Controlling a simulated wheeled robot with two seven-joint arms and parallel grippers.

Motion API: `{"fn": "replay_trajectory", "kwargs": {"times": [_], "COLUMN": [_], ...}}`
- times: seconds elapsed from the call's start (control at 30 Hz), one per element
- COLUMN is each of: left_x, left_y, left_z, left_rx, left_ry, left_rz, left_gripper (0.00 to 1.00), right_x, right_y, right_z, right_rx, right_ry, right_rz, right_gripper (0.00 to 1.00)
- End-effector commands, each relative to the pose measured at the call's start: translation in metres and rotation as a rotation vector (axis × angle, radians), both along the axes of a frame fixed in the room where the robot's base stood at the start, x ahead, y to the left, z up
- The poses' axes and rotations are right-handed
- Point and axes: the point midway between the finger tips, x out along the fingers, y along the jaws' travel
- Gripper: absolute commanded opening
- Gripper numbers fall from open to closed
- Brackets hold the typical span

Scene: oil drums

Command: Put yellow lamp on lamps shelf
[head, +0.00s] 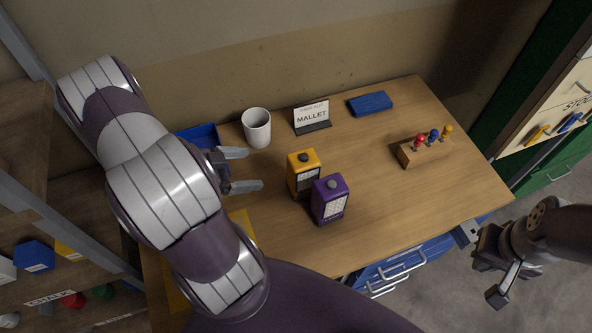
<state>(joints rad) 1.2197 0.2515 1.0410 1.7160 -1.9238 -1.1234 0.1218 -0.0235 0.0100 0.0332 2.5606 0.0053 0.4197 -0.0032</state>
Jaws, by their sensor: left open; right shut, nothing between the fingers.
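The yellow lamp (302,172) stands upright on the wooden table, with a dark knob on top and a pale panel on its front. A purple lamp (330,200) of the same shape stands just in front of it and to the right, hiding part of it. My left gripper (246,170) is open and empty, to the left of the yellow lamp, with its fingers pointing towards it and apart from it. My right gripper (490,270) is shut and empty, off the table's right front side. I cannot tell which shelf is the lamps shelf.
A white mug (257,128), a MALLET sign (312,116) and a blue block (370,103) stand along the table's back. A wooden holder (426,151) with coloured pegs is at right. A blue bin (198,136) is partly behind my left arm. Shelves with coloured items (34,256) are at left.

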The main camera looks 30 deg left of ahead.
Motion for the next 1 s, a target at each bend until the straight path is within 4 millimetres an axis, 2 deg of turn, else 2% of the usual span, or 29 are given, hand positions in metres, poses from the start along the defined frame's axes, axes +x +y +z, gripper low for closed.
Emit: {"fn": "replay_trajectory", "kwargs": {"times": [0.03,0.13,0.4,0.53,0.7,0.8,1.0], "left_x": [-0.001,0.007,0.046,0.055,0.074,0.083,0.085], "left_y": [-0.008,-0.021,-0.056,-0.066,-0.091,-0.097,-0.098], "left_z": [0.01,0.017,-0.003,-0.007,-0.017,-0.023,-0.025], "left_rx": [-0.032,-0.076,-0.077,-0.077,-0.076,-0.075,-0.073], "left_ry": [-0.033,-0.067,-0.066,-0.064,-0.063,-0.064,-0.065], "left_rz": [-0.043,-0.065,-0.063,-0.062,-0.064,-0.061,-0.058], "left_gripper": [0.92,0.92,0.92,0.92,0.92,0.92,0.92], "right_x": [0.0,0.0,0.0,0.0,0.0,0.0,0.0], "right_y": [0.0,0.0,0.0,0.0,0.0,0.0,0.0], "right_z": [0.0,0.003,0.013,0.018,0.03,0.031,0.03], "right_rx": [0.0,0.0,0.0,0.0,0.0,0.0,0.0], "right_ry": [0.0,0.0,0.0,0.0,0.0,0.0,0.0], "right_rz": [0.0,-0.001,0.0,0.0,0.0,0.0,0.0], "right_gripper": [0.0,0.0,0.0,0.0,0.0,0.0,0.0]}}
